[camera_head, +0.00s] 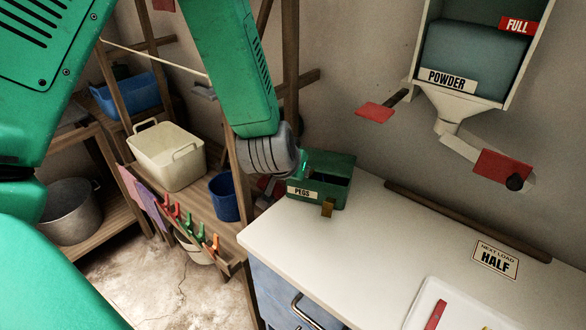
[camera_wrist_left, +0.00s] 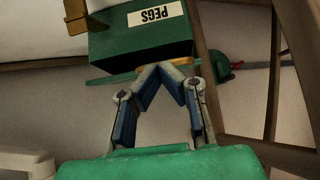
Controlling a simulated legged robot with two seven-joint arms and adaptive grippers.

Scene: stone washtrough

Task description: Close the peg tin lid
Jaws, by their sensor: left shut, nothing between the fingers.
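The peg tin (camera_head: 336,198) is a green box with a PEGS label and a brown clasp at its front, standing on the white worktop's back left corner. Its dark inside shows, so it is open. The green lid (camera_head: 333,163) appears raised at the tin's back. In the left wrist view the tin (camera_wrist_left: 115,46) is upside down, and a thin pale green strip, seemingly the lid's edge (camera_wrist_left: 108,81), runs along it. My left gripper (camera_wrist_left: 159,66) is shut and empty, its tips close to the tin's top edge; contact cannot be told. My right gripper is out of view.
The white worktop (camera_head: 380,235) is clear in front of the tin. A powder dispenser (camera_head: 465,65) with red handles hangs on the wall at right. A blue cup (camera_head: 224,197), cream tub (camera_head: 168,155) and several coloured pegs are on the wooden rack at left.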

